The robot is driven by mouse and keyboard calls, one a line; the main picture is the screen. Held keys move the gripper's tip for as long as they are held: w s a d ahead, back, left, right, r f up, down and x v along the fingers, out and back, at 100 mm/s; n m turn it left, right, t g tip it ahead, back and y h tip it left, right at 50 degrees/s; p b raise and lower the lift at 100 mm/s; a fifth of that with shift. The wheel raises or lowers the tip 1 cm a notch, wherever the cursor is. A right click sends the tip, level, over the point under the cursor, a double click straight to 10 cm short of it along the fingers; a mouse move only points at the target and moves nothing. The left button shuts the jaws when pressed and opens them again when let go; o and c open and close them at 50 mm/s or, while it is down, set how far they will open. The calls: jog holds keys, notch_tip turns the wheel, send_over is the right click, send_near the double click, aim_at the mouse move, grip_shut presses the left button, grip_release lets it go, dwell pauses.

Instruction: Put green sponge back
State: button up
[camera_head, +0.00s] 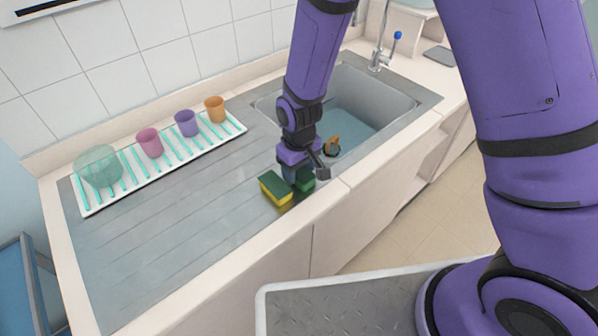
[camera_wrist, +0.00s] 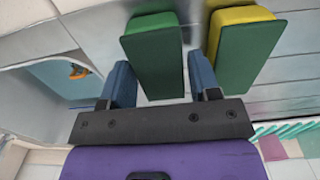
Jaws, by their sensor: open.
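The all-green sponge (camera_head: 306,180) lies on the steel drainboard near the sink's front corner, partly hidden by my gripper. In the wrist view the green sponge (camera_wrist: 154,60) lies in line with the space between my two blue fingers. A second sponge, yellow with a dark green layer (camera_head: 275,189), lies just left of it; in the wrist view this yellow-and-green sponge (camera_wrist: 249,50) is outside the right finger. My gripper (camera_wrist: 160,72) is open and points down at the green sponge (camera_head: 291,175). I cannot tell whether the fingers touch it.
The sink basin (camera_head: 375,95) is to the right, with an orange-and-dark item (camera_head: 332,146) inside. A white rack (camera_head: 90,205) at the back left holds a green bowl (camera_head: 98,166) and pink, purple and orange cups (camera_head: 214,109). The drainboard's (camera_head: 170,235) front left is clear.

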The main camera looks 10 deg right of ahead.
jog(key=d+r+m+t, duration=0.1)
jog(key=d+r, duration=0.2)
jog(key=r, duration=0.7)
jog(key=d+r, duration=0.3)
jog(key=r, duration=0.7)
jog(key=s+d+r+m+t, duration=0.4)
jog(key=s+d+r+m, duration=0.1)
jog(key=s+d+r, duration=1.2)
jog(key=shift+s+d+m, duration=0.4)
jog(key=shift+s+d, duration=0.4)
jog(key=shift+s, duration=0.05)
